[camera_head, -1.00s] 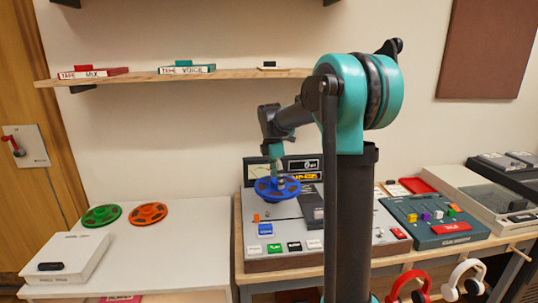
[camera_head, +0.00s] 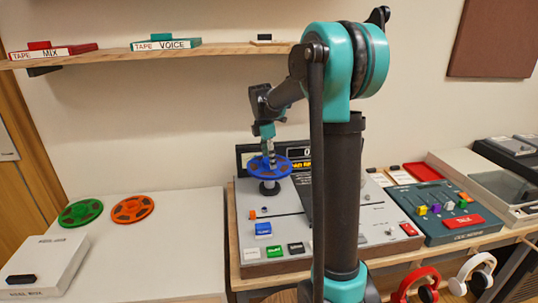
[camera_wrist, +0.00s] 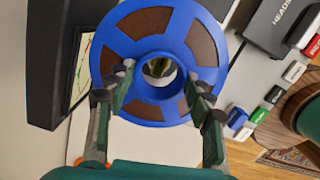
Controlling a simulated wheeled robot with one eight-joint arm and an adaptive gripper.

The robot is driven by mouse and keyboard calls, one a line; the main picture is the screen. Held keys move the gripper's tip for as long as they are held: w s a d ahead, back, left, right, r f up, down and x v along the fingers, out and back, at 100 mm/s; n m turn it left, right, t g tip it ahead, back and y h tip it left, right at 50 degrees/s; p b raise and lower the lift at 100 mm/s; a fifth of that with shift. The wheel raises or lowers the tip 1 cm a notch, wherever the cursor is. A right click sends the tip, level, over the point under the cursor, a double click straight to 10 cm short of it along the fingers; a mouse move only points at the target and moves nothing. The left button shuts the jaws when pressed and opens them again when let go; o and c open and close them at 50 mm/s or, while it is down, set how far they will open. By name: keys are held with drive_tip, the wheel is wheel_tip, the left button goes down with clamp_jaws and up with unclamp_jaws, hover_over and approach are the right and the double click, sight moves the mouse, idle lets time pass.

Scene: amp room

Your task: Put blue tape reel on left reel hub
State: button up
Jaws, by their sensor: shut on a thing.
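The blue tape reel (camera_head: 285,166) is held flat by my gripper (camera_head: 269,158) above the left part of the grey tape machine (camera_head: 240,227). A black reel hub (camera_head: 269,188) shows directly under the reel; whether the two touch I cannot tell. In the wrist view, the blue reel (camera_wrist: 148,110) lies between the two fingers of my gripper (camera_wrist: 160,85), which are shut on its raised centre. A dark, partly shiny shape shows through the reel's centre hole. My arm hides part of the machine's right side.
A green reel (camera_head: 80,212) and an orange reel (camera_head: 132,208) lie on the white table at left, near a white box (camera_head: 45,265). A teal mixer (camera_head: 440,215) stands right of the machine. A shelf (camera_head: 110,56) with tape boxes runs above.

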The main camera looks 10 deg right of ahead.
drive_tip(key=shift+f, duration=1.95)
drive_tip(key=shift+f, duration=2.2)
drive_tip(key=o, duration=1.5)
drive_tip(key=r, duration=0.4)
drive_tip(key=a+r, duration=0.1)
drive_tip(key=r, duration=0.7)
drive_tip(key=shift+s+a, duration=0.2)
drive_tip(key=shift+s, duration=0.1)
